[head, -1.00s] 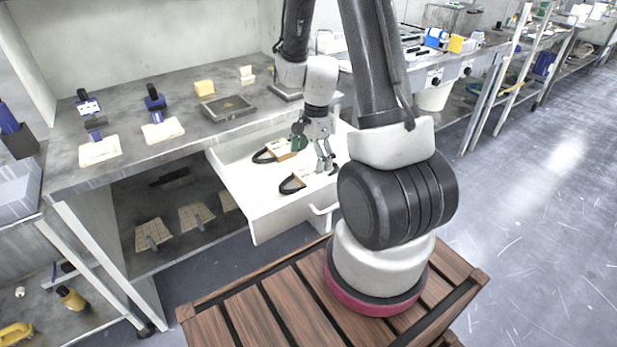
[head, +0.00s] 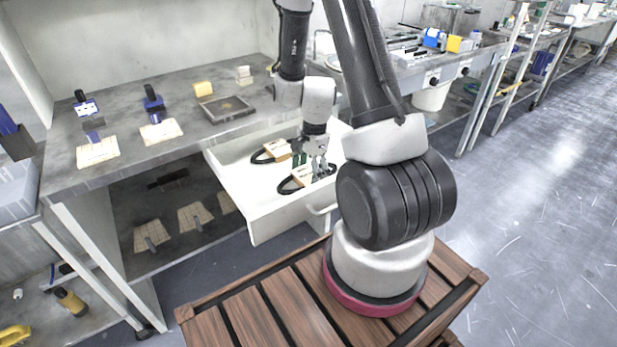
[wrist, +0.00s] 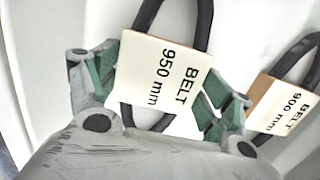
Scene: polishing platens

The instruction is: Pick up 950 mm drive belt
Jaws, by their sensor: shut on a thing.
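The 950 mm drive belt is a black loop with a cream tag reading "BELT 950 mm" (wrist: 163,75), centred in the wrist view. It also shows in the head view as the nearer belt (head: 290,188) in the open white drawer. My gripper (wrist: 160,88) has its green-padded fingers on both sides of the tag and is shut on it. In the head view my gripper (head: 317,172) is down inside the drawer. Part of the loop is hidden behind the tag. I cannot tell whether the belt is clear of the drawer floor.
The white drawer (head: 235,182) has raised walls around both belts.

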